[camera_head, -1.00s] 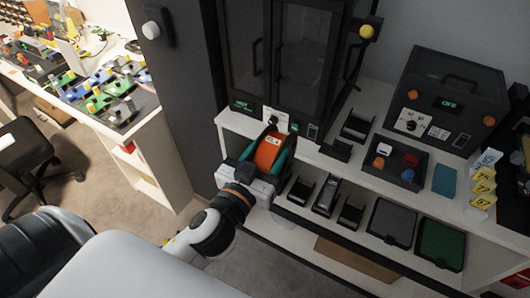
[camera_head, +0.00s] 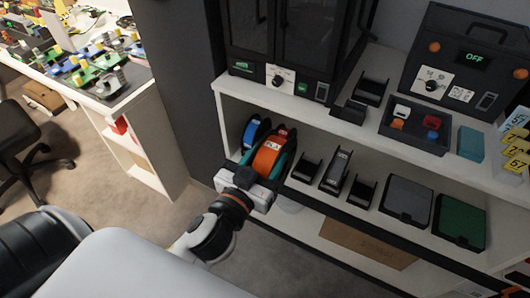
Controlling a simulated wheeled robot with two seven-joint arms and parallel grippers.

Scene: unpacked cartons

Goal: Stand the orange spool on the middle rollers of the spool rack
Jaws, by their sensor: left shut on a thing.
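The orange spool (camera_head: 267,163) is held upright between the teal fingers of my left gripper (camera_head: 264,157), at the left end of the lower shelf opening. A pale label shows on its rim. A blue spool (camera_head: 254,130) stands just behind it to the left, and a bit of red (camera_head: 283,132) shows behind its upper right. The spool rack cannot be made out there; the held spool and gripper cover that area. I cannot tell whether the orange spool touches anything under it. My right gripper is not in view.
The upper shelf board (camera_head: 228,94) lies above and behind the gripper. Several black holders, one of them the middle holder (camera_head: 335,172), stand right of the spool. A grey bin (camera_head: 407,198) and a green bin (camera_head: 459,218) lie farther right. Open floor is at the lower left.

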